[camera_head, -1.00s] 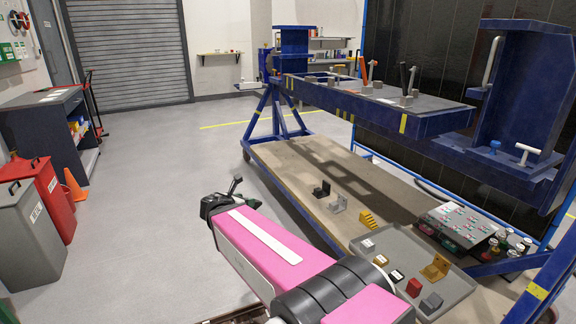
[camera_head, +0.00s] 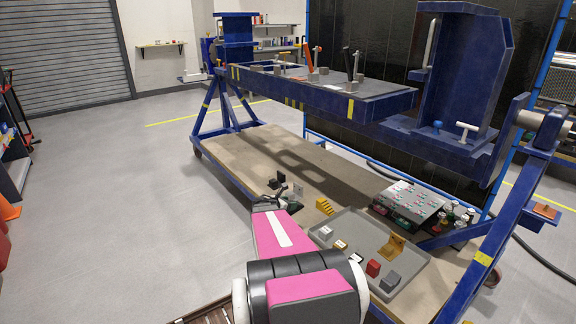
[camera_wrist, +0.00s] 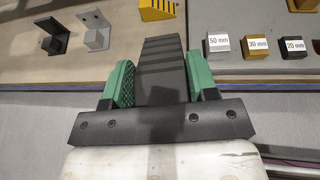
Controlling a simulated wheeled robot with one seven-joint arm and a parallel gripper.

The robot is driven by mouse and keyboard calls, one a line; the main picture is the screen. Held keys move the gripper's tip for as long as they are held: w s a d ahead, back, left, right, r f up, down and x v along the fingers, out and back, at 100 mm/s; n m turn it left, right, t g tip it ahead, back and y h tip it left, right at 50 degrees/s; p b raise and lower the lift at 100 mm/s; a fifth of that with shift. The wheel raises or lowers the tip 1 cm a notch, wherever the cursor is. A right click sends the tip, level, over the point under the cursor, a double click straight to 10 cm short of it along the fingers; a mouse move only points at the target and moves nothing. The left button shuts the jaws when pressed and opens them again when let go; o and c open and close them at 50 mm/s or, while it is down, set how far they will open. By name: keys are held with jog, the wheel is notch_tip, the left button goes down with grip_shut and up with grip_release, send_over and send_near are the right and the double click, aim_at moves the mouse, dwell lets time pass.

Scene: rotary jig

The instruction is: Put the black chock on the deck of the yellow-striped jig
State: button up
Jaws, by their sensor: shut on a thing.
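My gripper (camera_wrist: 158,92) is shut on the black chock (camera_wrist: 160,70), a dark block with ridged bands, held between the green pads in the wrist view. In the head view my gripper (camera_head: 274,201) is over the near edge of the wooden platform; the chock is hard to make out there. The yellow-striped jig (camera_head: 345,103) is a blue frame with yellow bands. Its grey deck (camera_head: 335,86) is raised above the platform, farther back and higher in the picture than my gripper.
Toggle clamps with upright handles (camera_head: 316,60) stand on the deck. Below, the platform (camera_head: 235,165) holds a grey bracket (camera_wrist: 95,28), a black bracket (camera_wrist: 53,38), a yellow stepped block (camera_head: 325,206) and a grey tray (camera_head: 420,262) of small blocks. Open floor lies left.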

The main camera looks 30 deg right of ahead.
jog(key=s+d+f+m+g, duration=0.1)
jog(key=s+d+f, duration=0.4)
jog(key=d, duration=0.4)
jog(key=shift+w+d+f, duration=0.75)
jog(key=shift+w+f, duration=1.15)
jog(key=shift+f, duration=0.1)
jog(key=shift+w+d+f, duration=0.8)
jog(key=shift+w+f, duration=1.15)
jog(key=shift+f, duration=0.05)
jog(key=shift+w+d+f, duration=0.75)
jog(key=shift+w+f, duration=1.15)
jog(key=shift+f, duration=0.1)
jog(key=shift+f, duration=0.15)
jog(key=o, duration=1.1)
